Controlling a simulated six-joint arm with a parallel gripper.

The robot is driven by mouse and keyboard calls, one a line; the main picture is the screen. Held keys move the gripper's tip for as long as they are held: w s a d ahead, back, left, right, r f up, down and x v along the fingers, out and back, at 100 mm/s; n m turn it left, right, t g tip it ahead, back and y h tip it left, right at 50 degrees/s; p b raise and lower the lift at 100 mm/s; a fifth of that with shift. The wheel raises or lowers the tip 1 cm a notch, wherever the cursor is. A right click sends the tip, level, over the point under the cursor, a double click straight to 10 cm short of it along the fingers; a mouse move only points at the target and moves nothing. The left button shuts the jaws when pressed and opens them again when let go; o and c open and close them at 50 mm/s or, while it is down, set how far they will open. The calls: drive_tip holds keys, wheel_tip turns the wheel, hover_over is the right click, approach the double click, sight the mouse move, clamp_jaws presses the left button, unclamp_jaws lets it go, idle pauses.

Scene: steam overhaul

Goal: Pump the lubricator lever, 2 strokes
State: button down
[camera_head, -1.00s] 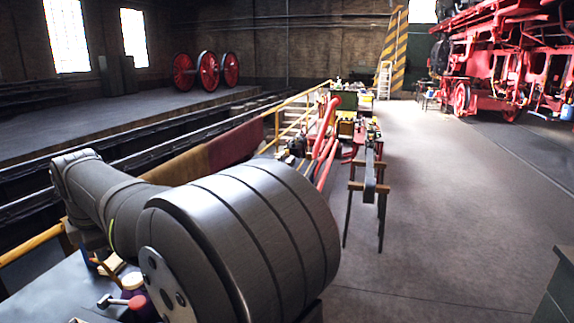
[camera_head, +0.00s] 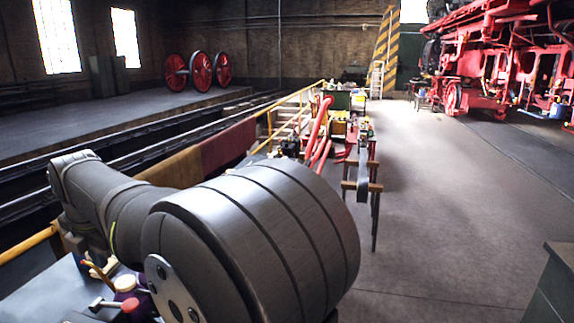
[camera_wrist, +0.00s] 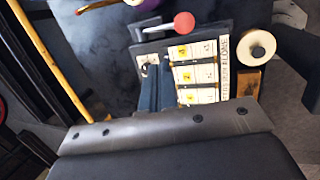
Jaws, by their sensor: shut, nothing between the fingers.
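A light rod with a red ball knob (camera_wrist: 183,22) shows at the top of the wrist view, beside a dark block. It looks like the lubricator lever, but I cannot be sure. The red knob also shows low at the left in the head view (camera_head: 130,306). My gripper (camera_wrist: 158,72) is shut and empty, its dark blue fingers just below the rod in the picture and apparently apart from it. The fingers overlap the left edge of a panel with numbered labels (camera_wrist: 198,75). In the head view my arm hides the gripper.
A cream disc (camera_wrist: 256,45) stands on a wooden block right of the panel. A purple curved thing (camera_wrist: 100,4) is at the wrist view's top edge. A yellow rail (camera_wrist: 42,62) runs along the left. In the head view a narrow trestle (camera_head: 364,186) stands on open floor.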

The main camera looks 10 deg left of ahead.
sight(131, 304)
idle(0.6)
drive_tip(key=shift+w+d+r+g+h, duration=0.1)
drive_tip(key=shift+w+r+g+h, duration=0.1)
drive_tip(key=shift+w+g+h, duration=0.25)
drive_tip(key=shift+w+d+r+g+h, duration=0.1)
drive_tip(key=shift+w+r+g+h, duration=0.1)
drive_tip(key=shift+w+h, duration=0.45)
drive_tip(key=shift+w+d+r+g+h, duration=0.15)
drive_tip(key=shift+w+g+h, duration=0.2)
drive_tip(key=shift+w+h, duration=0.2)
wheel_tip(131, 304, down, 14)
drive_tip(key=shift+a, duration=0.1)
